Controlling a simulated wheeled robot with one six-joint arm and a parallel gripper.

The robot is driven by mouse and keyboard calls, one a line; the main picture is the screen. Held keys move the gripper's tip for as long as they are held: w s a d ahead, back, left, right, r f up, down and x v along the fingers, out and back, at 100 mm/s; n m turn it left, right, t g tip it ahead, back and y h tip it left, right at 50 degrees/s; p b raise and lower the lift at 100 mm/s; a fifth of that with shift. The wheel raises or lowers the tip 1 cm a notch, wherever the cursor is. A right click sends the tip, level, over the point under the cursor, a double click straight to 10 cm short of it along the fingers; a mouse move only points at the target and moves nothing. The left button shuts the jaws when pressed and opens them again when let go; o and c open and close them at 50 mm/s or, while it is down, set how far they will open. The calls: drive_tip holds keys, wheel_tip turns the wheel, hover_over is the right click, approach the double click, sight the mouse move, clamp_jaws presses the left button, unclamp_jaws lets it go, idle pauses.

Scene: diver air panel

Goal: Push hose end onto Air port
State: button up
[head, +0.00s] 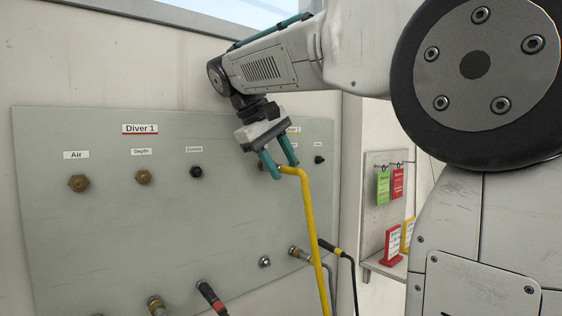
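A yellow hose (311,215) rises from the bottom edge of the head view and bends left at its top. My gripper (285,171), with two teal fingers, points down at that bend. The fingers stand partly apart, with the hose's upper end between their tips, and appear shut on it. The fingers partly hide the hose end. The brass Air port (78,183) of Diver 1 is at the panel's left, bare and well apart from the gripper. Another brass port (262,165) shows behind my left finger, under the Diver 2 side; whether the hose end touches it is unclear.
The grey panel (110,240) also carries a brass Depth port (143,177) and a black port (196,172). Several connectors and a black cable (350,270) are along its lower part. The panel's middle is clear.

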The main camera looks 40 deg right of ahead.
drive_tip(key=s+v, duration=0.1)
drive_tip(key=v, duration=0.7)
drive_tip(key=s+a+f+t+y, duration=0.1)
drive_tip(key=s+a+f+y, duration=0.1)
drive_tip(key=s+f, duration=0.5)
drive_tip(key=s+a+f+y, duration=0.2)
drive_tip(key=s+a+f, duration=0.2)
drive_tip(key=f, duration=1.1)
drive_tip(key=s+a+f+t+y, duration=0.1)
drive_tip(key=s+a+f, duration=0.2)
drive_tip(key=s+f, duration=0.7)
drive_tip(key=shift+s+a+f+t+y, duration=0.25)
drive_tip(key=shift+a+f+t+y, duration=0.05)
drive_tip(key=shift+f+y, duration=0.15)
